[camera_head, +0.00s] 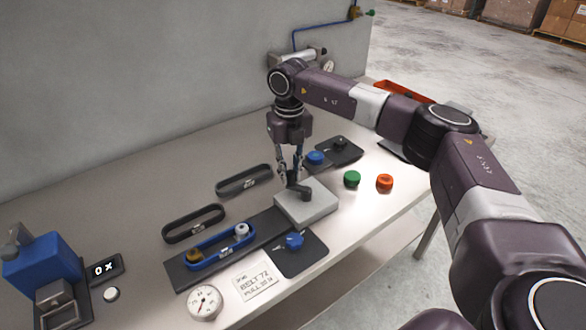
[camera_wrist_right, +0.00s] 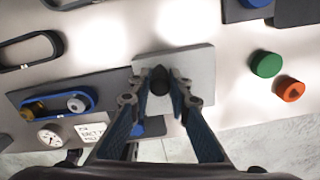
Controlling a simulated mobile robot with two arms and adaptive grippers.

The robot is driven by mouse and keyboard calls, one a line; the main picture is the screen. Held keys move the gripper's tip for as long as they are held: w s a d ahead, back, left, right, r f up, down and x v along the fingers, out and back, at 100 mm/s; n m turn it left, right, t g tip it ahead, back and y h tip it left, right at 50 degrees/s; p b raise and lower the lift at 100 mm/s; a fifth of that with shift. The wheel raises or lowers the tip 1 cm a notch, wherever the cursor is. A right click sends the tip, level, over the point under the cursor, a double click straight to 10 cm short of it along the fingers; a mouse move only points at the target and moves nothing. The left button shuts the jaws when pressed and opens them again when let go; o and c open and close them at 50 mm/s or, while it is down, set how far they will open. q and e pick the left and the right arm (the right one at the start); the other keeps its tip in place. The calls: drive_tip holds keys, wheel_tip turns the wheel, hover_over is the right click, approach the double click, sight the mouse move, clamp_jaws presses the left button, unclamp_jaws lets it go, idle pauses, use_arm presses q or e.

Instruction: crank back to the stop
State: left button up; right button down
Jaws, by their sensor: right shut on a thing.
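A dark crank (camera_head: 304,192) stands on a pale grey block (camera_head: 322,207) at the right end of a dark base plate. My right gripper (camera_head: 291,178) comes down from above and is shut on the crank's upright grip. In the right wrist view the dark grip (camera_wrist_right: 160,82) sits between the two fingertips, over the block (camera_wrist_right: 203,66). A blue belt (camera_head: 217,255) loops around a brass pulley (camera_head: 194,256) and a pale pulley (camera_head: 241,230) on the plate. The fingers partly hide the crank, and no stop can be made out. My left gripper is out of view.
A dial gauge (camera_head: 205,302), a printed card (camera_head: 256,282) and a blue knob (camera_head: 294,241) lie in front. Two dark belts (camera_head: 193,222) lie behind. Green (camera_head: 352,179) and red (camera_head: 384,182) knobs stand to the right. A blue machine (camera_head: 42,265) stands far left.

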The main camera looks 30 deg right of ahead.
drive_tip(key=n, duration=0.2)
drive_tip(key=s+a+n, duration=0.1)
drive_tip(key=n, duration=0.2)
drive_tip(key=shift+s+a+n+b, duration=0.3)
drive_tip(key=shift+s, duration=0.05)
drive_tip(key=shift+s+a+n+b, duration=0.2)
drive_tip(key=shift+s+n, duration=0.25)
drive_tip(key=shift+n, duration=0.65)
drive_tip(key=shift+s+a+n+b, duration=0.15)
drive_tip(key=shift+s+n, duration=0.25)
drive_tip(key=shift+n, duration=0.7)
drive_tip(key=shift+d, duration=0.1)
drive_tip(key=c, duration=1.8)
unclamp_jaws()
drive_tip(key=shift+s, duration=0.1)
drive_tip(key=shift+r, duration=0.35)
wheel_tip(320, 180, up, 11)
drive_tip(key=shift+r, duration=0.2)
